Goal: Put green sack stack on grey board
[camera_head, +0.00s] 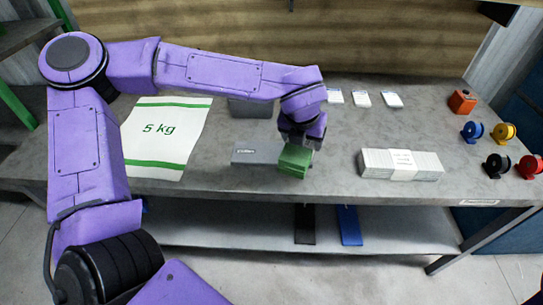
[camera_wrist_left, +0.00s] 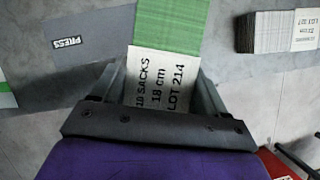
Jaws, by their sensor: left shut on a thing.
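The green sack stack (camera_head: 294,161) is held in my left gripper (camera_head: 299,141), near the front of the table. In the left wrist view the stack (camera_wrist_left: 172,25) has a white band reading "10 SACKS 18 cm LOT 214", between the two fingers. The grey board (camera_head: 255,153) lies flat just left of the stack; in the wrist view it (camera_wrist_left: 98,65) bears the word "PRESS". The stack covers the board's right end in the head view. I cannot tell whether they touch. My right gripper is not in view.
A white banded stack (camera_head: 400,164) lies to the right. A large "5 kg" sack (camera_head: 163,140) lies flat on the left. A grey block (camera_head: 250,108) is behind the board. Small white packs (camera_head: 362,99) lie at the back, coloured spools (camera_head: 504,132) at the far right.

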